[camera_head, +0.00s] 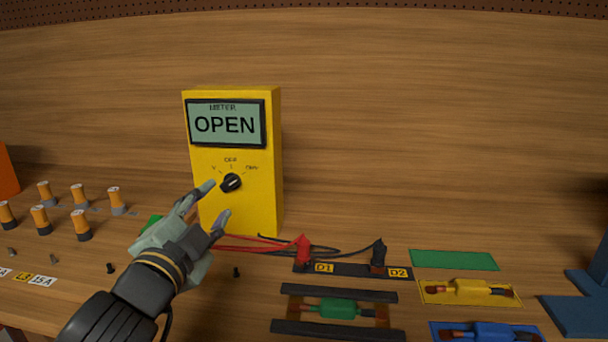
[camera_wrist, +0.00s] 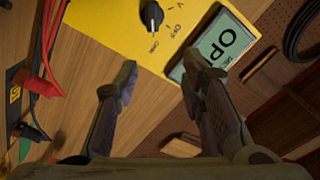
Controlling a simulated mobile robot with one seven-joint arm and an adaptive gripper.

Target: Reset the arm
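My gripper (camera_head: 216,203) is in front of the lower part of a yellow meter (camera_head: 258,200) in the head view. Its two fingers are spread with nothing between them. In the wrist view the gripper (camera_wrist: 160,85) also shows open, with the meter's yellow face (camera_wrist: 125,25) beyond the fingertips. The meter's screen (camera_head: 226,124) reads OPEN. Its black dial (camera_head: 231,183) sits just right of the upper fingertip in the head view; I cannot tell whether they touch. In the wrist view the dial (camera_wrist: 152,15) appears clear of both fingers.
Red probe (camera_head: 303,250) and black probe (camera_head: 378,254) stand at a strip marked D1 and D2. A green part (camera_head: 337,309), yellow part (camera_head: 470,287) and blue part (camera_head: 490,331) lie right. Several orange cylinders (camera_head: 80,224) stand left. A wooden wall rises behind.

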